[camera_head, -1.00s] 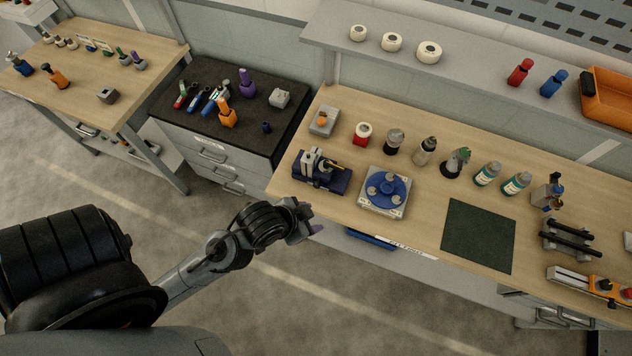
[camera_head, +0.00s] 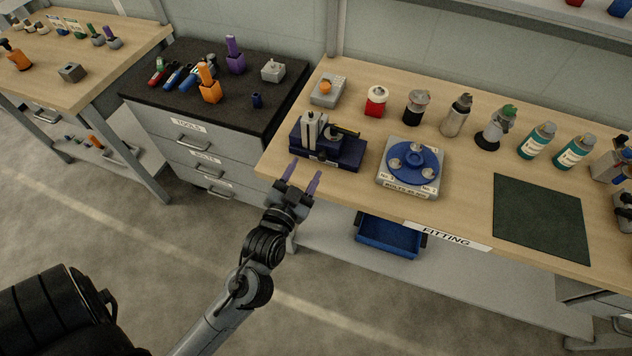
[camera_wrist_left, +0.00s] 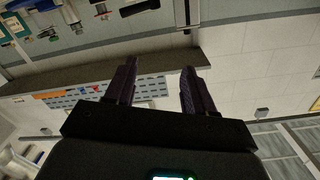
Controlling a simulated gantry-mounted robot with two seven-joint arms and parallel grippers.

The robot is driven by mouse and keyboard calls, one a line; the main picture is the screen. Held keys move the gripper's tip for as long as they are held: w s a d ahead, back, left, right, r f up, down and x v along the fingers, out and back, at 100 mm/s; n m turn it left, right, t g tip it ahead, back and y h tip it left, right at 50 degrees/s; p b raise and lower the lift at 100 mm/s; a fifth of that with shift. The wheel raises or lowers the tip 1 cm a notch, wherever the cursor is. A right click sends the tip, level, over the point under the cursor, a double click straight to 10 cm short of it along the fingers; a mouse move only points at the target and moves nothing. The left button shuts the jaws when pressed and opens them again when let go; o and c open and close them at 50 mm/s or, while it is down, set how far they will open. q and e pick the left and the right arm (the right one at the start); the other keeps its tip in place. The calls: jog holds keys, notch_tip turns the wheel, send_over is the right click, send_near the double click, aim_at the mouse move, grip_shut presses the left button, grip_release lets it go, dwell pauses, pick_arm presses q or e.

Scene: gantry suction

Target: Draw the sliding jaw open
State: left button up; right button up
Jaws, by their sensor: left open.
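A small vise (camera_head: 342,158) with a dark blue base sits at the left front corner of the wooden bench in the head view. Pale grey upright jaw blocks (camera_head: 310,130) stand at its left part, and a dark piece with a yellowish bar (camera_head: 344,131) is beside them. I cannot tell which block slides or how wide the gap is. My left gripper (camera_head: 304,172) is open and empty, just in front of the vise's front left side and apart from it. Its two purple-tipped fingers also show in the left wrist view (camera_wrist_left: 156,72), with nothing between them. My right gripper is not in view.
A grey fixture with a blue disc (camera_head: 410,166) stands right of the vise. A grey box with an orange knob (camera_head: 326,90) and a red jar (camera_head: 376,101) are behind. A blue bin (camera_head: 390,236) hangs below the bench edge.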

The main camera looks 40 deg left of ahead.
pick_arm(q)
jog(key=b, duration=0.7)
send_near(322, 158)
jog(key=s, duration=0.2)
jog(key=shift+n, duration=0.4)
jog(key=b+x, duration=0.1)
jog(key=x, duration=0.2)
jog(key=b+x, duration=0.1)
jog(key=x, duration=0.3)
jog(key=b+x, duration=0.1)
jog(key=x, duration=0.3)
jog(key=shift+w+d+f, duration=0.1)
jog(key=shift+w+d, duration=0.05)
jog(key=shift+d, duration=0.15)
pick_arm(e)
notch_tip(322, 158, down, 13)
pick_arm(q)
grip_shut()
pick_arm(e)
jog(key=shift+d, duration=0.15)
